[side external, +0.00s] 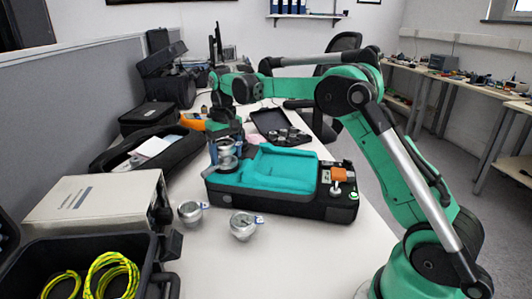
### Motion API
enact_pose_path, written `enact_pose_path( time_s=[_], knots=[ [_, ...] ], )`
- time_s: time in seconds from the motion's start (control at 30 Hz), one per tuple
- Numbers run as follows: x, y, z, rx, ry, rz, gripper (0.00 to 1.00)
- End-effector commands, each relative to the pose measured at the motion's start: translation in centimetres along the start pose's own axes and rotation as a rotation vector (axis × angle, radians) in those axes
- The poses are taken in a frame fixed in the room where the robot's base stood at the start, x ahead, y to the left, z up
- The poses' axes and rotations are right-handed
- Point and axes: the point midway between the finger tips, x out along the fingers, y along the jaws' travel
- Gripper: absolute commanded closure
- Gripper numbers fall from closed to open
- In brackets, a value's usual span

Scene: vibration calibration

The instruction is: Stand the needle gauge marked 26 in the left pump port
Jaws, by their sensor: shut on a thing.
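The pump is a black case (285,203) with a teal top (280,168), in the middle of the table. My gripper (227,143) points down over the pump's left end. It is shut on a silver gauge (228,158), which looks roughly upright. The left port is hidden behind or under this gauge, and I cannot tell whether the gauge is in it or just above it. Two more silver gauges, one to the left (190,212) and one to the right (243,226), rest on the table in front of the pump. Markings on the gauges are too small to read.
An orange-topped fitting (338,174) stands on the pump's right end. A beige instrument box (98,207) and an open black case with yellow cables (105,275) stand at left. A black bag (150,152) lies behind. The white table (290,255) is clear at front right.

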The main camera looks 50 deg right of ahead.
Motion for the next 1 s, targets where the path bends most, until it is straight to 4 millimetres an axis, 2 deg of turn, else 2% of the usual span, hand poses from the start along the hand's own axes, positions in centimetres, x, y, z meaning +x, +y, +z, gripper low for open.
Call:
enact_pose_path(
  time_s=[0.03, 0.9, 0.93, 1.0],
  knots=[
    [0.87, 0.01, -0.03, -0.004, -0.002, 0.01, 1.0],
    [1.36, -0.12, 0.0, -0.007, -0.003, 0.01, 1.0],
    [1.36, -0.12, 0.0, -0.007, -0.003, 0.01, 0.23],
    [1.36, -0.12, 0.0, -0.007, -0.003, 0.01, 0.03]
  ],
)
